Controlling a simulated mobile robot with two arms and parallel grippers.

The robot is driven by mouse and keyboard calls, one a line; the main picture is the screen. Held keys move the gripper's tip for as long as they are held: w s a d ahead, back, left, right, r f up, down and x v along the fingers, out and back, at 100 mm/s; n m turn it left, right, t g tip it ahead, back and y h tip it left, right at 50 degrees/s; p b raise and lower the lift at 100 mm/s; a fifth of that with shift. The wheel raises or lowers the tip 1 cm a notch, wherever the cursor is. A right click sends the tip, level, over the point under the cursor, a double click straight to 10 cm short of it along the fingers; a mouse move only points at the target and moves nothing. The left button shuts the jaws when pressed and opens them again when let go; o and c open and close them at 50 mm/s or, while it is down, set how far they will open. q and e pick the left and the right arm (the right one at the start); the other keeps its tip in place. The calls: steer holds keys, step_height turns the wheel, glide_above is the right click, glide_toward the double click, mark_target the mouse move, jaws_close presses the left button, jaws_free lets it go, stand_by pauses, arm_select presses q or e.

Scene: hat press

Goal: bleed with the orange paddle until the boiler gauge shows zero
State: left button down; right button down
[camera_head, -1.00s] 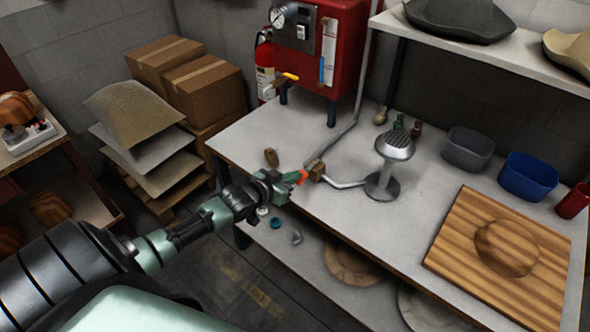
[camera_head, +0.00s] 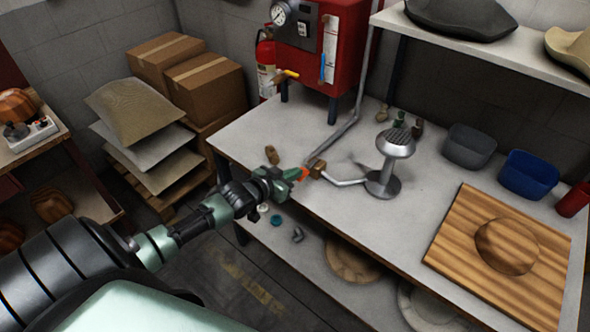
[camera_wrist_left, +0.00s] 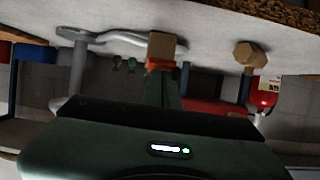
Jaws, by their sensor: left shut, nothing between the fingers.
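The orange paddle (camera_head: 305,173) sits at the brown valve block (camera_head: 315,166) on the pipe near the bench's front edge. My left gripper (camera_head: 297,174) is shut and empty, with its tip right at the paddle. I cannot tell whether they touch. In the left wrist view, the orange paddle (camera_wrist_left: 158,65) shows just beyond the shut fingertips (camera_wrist_left: 160,76), in front of the brown block (camera_wrist_left: 162,46). The boiler gauge (camera_head: 279,14) is a white dial on the red boiler (camera_head: 340,45); its reading is too small to tell. My right gripper is not in view.
A chrome steam stand (camera_head: 392,160) rises from the bench (camera_head: 245,135) beside the valve. A brown knob (camera_head: 272,156) stands left of the gripper. A wooden hat block board (camera_head: 465,235), a grey bin (camera_head: 468,146) and a blue bin (camera_head: 527,175) lie to the right.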

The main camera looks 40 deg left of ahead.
arm_select(q)
steer(key=shift+r+p, duration=0.6)
steer(key=shift+r, duration=0.05)
steer(key=r+p, duration=0.4)
steer(key=shift+w+r, duration=0.25)
steer(key=shift+r, duration=0.15)
steer(key=f+b+v, duration=0.1)
steer(key=b+v, duration=0.1)
steer(key=v, duration=0.7)
steer(key=shift+s, duration=0.7)
steer(key=shift+a+f, duration=0.1)
steer(key=shift+f, duration=0.05)
